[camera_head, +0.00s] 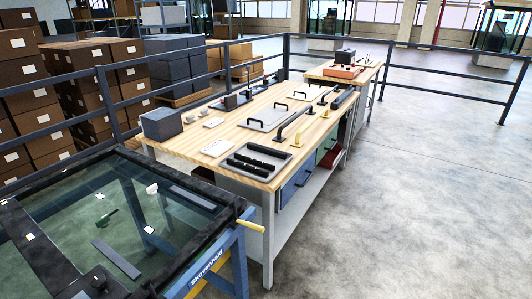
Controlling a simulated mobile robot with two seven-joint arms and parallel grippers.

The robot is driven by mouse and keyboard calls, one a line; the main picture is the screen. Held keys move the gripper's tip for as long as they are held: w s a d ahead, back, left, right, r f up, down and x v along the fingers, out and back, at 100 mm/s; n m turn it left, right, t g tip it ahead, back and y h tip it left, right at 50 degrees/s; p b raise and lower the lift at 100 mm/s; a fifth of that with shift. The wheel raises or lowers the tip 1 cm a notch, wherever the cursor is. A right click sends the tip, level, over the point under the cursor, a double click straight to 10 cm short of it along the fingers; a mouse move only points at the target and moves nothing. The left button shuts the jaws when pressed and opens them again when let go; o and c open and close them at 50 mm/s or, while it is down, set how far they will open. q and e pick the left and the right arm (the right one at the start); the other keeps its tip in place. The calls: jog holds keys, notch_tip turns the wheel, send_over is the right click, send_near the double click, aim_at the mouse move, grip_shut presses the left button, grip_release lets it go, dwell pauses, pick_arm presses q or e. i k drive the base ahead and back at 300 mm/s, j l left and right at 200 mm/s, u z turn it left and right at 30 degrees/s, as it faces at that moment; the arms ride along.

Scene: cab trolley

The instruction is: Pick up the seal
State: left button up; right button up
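I cannot tell for sure which thing is the seal. Thick black strips (251,165) lie on a grey tray (283,170) at the near end of the wooden workbench (180,147). A flat dark strip (117,259) lies on the glass of the trolley at the lower left. Neither gripper can be made out in this view.
The blue trolley (222,262) with a black-framed glass panel stands at the near left, close to the bench. A grey box (161,123) stands on the bench's left corner. Railings (290,60) and stacked cartons (22,60) lie behind. The floor (430,200) at right is clear.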

aim_at(272, 153)
jog(key=i+l+z, duration=0.15)
jog(key=i+l, duration=1)
jog(key=l, duration=0.15)
